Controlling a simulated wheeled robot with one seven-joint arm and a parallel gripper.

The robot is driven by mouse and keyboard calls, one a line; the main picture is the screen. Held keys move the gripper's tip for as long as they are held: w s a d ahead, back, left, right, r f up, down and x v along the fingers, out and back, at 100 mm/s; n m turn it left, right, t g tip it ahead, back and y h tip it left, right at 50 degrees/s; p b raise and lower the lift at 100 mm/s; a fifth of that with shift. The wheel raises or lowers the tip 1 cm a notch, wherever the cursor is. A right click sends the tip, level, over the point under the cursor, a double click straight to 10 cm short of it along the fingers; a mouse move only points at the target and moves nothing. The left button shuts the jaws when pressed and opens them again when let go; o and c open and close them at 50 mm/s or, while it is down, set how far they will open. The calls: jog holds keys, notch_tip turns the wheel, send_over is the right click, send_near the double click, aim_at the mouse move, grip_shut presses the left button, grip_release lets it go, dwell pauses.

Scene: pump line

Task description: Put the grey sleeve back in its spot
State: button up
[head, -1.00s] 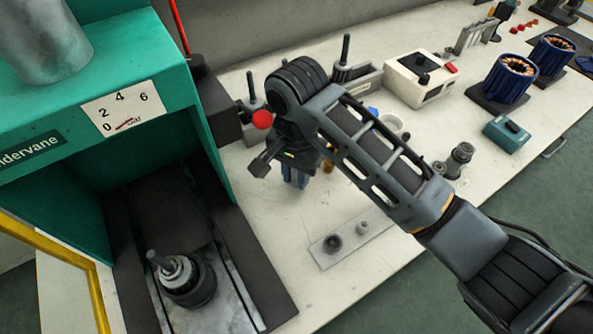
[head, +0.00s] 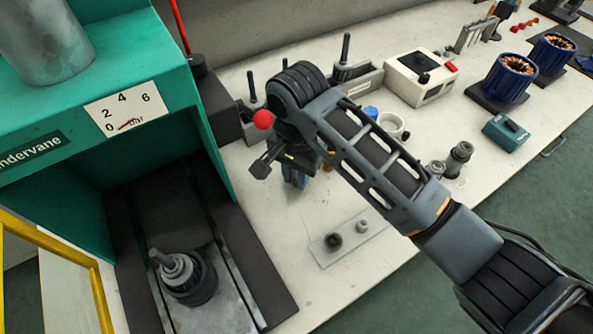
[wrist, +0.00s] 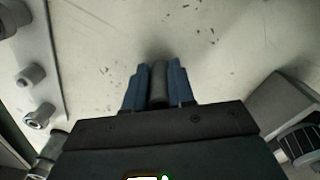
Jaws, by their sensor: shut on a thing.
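My gripper (head: 294,176) points down over the pale bench, partly covered by my arm in the head view. In the wrist view its blue fingers (wrist: 158,88) are shut on a dark grey cylinder, which looks like the grey sleeve (wrist: 158,86). The sleeve stands between the fingertips; its lower end and any gap to the bench cannot be told. A light metal plate (head: 328,255) with a dark round part and a smaller grey part lies in front of and to the right of my gripper. This plate also shows at the left of the wrist view (wrist: 22,55).
The green press housing (head: 60,110) stands at left, with a dark pump part (head: 190,283) on its bed. A red knob (head: 263,119) shows beside my gripper. A white box (head: 420,77), cups and grey fittings (head: 459,158) stand behind my arm. The front bench is clear around the plate.

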jog(key=o, duration=1.1)
jog(key=shift+r, duration=0.1)
notch_tip(320, 180, up, 6)
jog(key=p, duration=0.7)
jog(key=shift+p, duration=0.35)
